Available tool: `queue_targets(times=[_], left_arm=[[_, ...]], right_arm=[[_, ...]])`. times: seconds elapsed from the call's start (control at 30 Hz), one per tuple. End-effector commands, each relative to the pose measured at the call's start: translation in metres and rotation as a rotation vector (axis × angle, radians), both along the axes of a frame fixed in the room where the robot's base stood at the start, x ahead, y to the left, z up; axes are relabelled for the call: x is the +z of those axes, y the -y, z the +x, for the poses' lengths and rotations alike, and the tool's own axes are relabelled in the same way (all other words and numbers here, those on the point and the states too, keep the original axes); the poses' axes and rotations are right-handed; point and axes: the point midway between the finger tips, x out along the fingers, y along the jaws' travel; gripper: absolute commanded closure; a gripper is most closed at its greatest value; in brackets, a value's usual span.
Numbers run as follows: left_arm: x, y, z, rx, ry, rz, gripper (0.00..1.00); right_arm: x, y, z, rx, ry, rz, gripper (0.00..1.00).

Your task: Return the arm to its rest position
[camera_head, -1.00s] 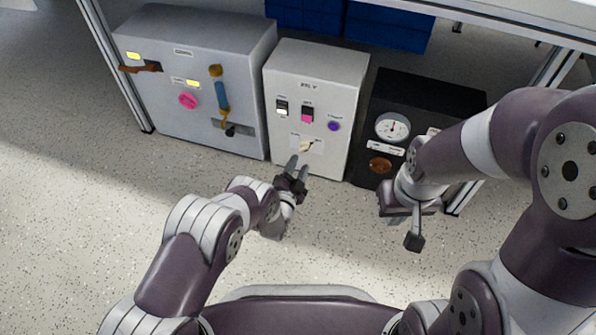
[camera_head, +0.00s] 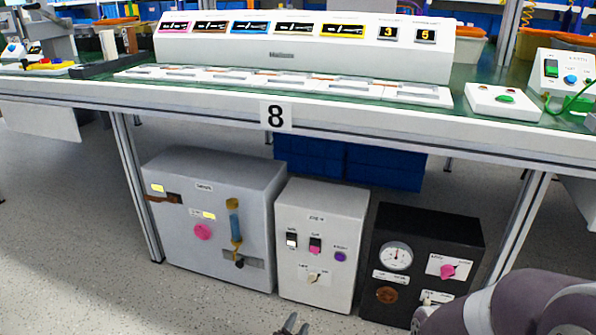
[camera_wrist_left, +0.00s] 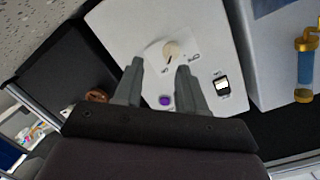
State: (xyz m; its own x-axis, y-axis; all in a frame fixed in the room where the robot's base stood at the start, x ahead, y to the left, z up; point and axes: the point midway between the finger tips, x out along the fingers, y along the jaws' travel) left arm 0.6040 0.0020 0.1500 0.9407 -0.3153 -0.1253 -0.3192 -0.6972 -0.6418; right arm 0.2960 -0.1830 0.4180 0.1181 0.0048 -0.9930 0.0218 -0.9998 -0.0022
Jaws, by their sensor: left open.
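The white switch box (camera_head: 321,223) stands on the floor under the table. Its cream rotary knob (camera_head: 314,277) is low on the front face, on a small white label. My left gripper (camera_head: 290,324) shows only as fingertips at the bottom edge of the head view, apart from the knob. In the left wrist view, the same gripper (camera_wrist_left: 160,70) is open and empty, its two fingers pointing towards the box front. The knob (camera_wrist_left: 171,50) shows just beyond and between the fingertips. My right gripper is outside both views.
A grey box (camera_head: 215,225) stands left of the white one, and a black box (camera_head: 424,258) with a gauge stands right. The table (camera_head: 350,126) with a control console (camera_head: 300,52) is above them. Clear floor (camera_head: 90,240) lies at the left.

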Motion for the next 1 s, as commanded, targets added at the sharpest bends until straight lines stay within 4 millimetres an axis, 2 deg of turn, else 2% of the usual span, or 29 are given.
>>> queue_targets(times=[0.1, 0.13, 0.17, 0.23, 0.27, 0.3, 0.37, 0.47, 0.5, 0.6, 0.7, 0.8, 0.87, 0.9, 1.0], left_arm=[[-0.058, -0.011, -0.033, 0.026, -0.292, -0.004, 0.60], [-0.072, -0.015, -0.046, 0.043, -0.403, -0.006, 0.60], [-0.077, -0.021, -0.058, 0.071, -0.530, -0.010, 0.60], [-0.057, -0.038, -0.084, 0.161, -0.785, -0.025, 0.60], [-0.041, -0.046, -0.095, 0.206, -0.883, -0.030, 0.60], [-0.015, -0.058, -0.111, 0.268, -1.001, -0.039, 0.60], [0.025, -0.074, -0.135, 0.354, -1.142, -0.049, 0.60], [0.104, -0.099, -0.176, 0.490, -1.324, -0.067, 0.60], [0.139, -0.109, -0.194, 0.541, -1.383, -0.077, 0.60], [0.222, -0.131, -0.239, 0.656, -1.495, -0.101, 0.60], [0.292, -0.148, -0.279, 0.736, -1.555, -0.130, 0.60], [0.353, -0.161, -0.309, 0.779, -1.563, -0.165, 0.60], [0.391, -0.167, -0.321, 0.788, -1.532, -0.199, 0.60], [0.416, -0.171, -0.323, 0.788, -1.488, -0.232, 0.60], [0.473, -0.180, -0.309, 0.783, -1.359, -0.316, 0.60]], right_arm=[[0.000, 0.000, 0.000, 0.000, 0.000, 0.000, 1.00], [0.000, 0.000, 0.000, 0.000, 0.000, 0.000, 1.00], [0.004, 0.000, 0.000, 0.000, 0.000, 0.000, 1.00], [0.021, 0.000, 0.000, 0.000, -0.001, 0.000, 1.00], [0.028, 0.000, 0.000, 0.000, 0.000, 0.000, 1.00], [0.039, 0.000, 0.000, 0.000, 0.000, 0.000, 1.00], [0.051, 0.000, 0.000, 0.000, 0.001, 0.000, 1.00], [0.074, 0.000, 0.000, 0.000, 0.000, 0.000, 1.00], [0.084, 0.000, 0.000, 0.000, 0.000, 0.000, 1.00], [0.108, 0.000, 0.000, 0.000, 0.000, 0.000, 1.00], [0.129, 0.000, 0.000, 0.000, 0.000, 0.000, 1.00], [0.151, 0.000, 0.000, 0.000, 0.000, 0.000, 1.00], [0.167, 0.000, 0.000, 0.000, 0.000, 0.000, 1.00], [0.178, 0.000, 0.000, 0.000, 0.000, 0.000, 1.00], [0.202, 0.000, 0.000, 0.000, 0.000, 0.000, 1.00]])
